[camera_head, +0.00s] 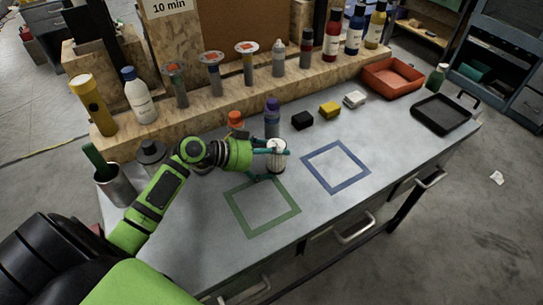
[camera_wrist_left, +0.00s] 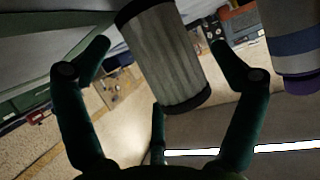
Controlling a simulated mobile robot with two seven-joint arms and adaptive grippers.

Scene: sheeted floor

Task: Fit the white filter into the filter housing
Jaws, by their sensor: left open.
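The white filter (camera_head: 277,158) stands on the grey workbench, just behind the green square outline. In the left wrist view the filter (camera_wrist_left: 166,60) is a pleated pale cylinder with black end rims. My left gripper (camera_head: 272,151) is at the filter, its dark teal fingers open around it. In the wrist view the fingers (camera_wrist_left: 158,45) spread to both sides of the filter, with visible gaps. A dark grey rounded part (camera_head: 150,153) at the bench's left may be the filter housing, but I cannot tell. My arm partly hides what lies behind it. My right gripper is not in view.
A purple-capped bottle (camera_head: 272,120) stands close behind the filter; an orange-capped item (camera_head: 235,120) is left of it. Black (camera_head: 302,120) and yellow (camera_head: 330,110) blocks lie behind the blue square (camera_head: 336,190). Both outlined squares are empty. A steel cup (camera_head: 117,186) stands left.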

